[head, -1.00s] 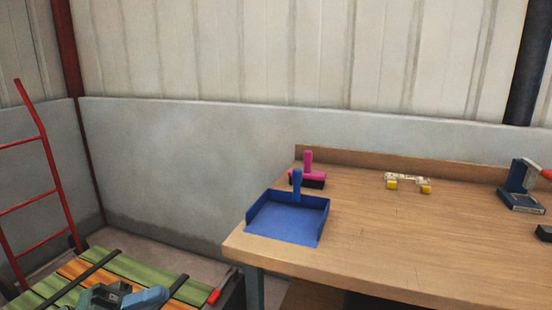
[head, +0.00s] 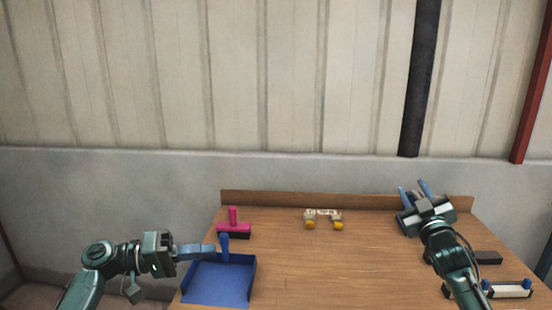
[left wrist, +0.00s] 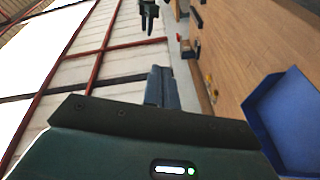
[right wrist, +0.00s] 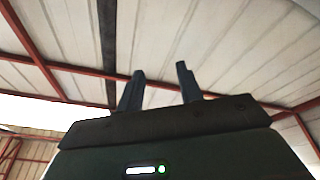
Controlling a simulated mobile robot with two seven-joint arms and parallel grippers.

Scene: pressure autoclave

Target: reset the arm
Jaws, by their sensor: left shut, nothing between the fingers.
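My left gripper (head: 212,249) comes in from the left in the head view, level and pointing right, its fingers shut and empty close to the blue dustpan's upright handle (head: 225,250). In the left wrist view its fingers (left wrist: 162,88) lie together. My right gripper (head: 414,190) is raised over the right back part of the table in the head view. In the right wrist view its two fingers (right wrist: 160,85) stand apart with nothing between them, against the ceiling.
The wooden table (head: 310,265) holds a blue dustpan (head: 218,284), a pink-handled brush (head: 234,224), a small item with yellow ends (head: 323,217), a dark block (head: 487,257) and a white-and-blue item (head: 508,290). The table's middle is clear. A wall stands behind.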

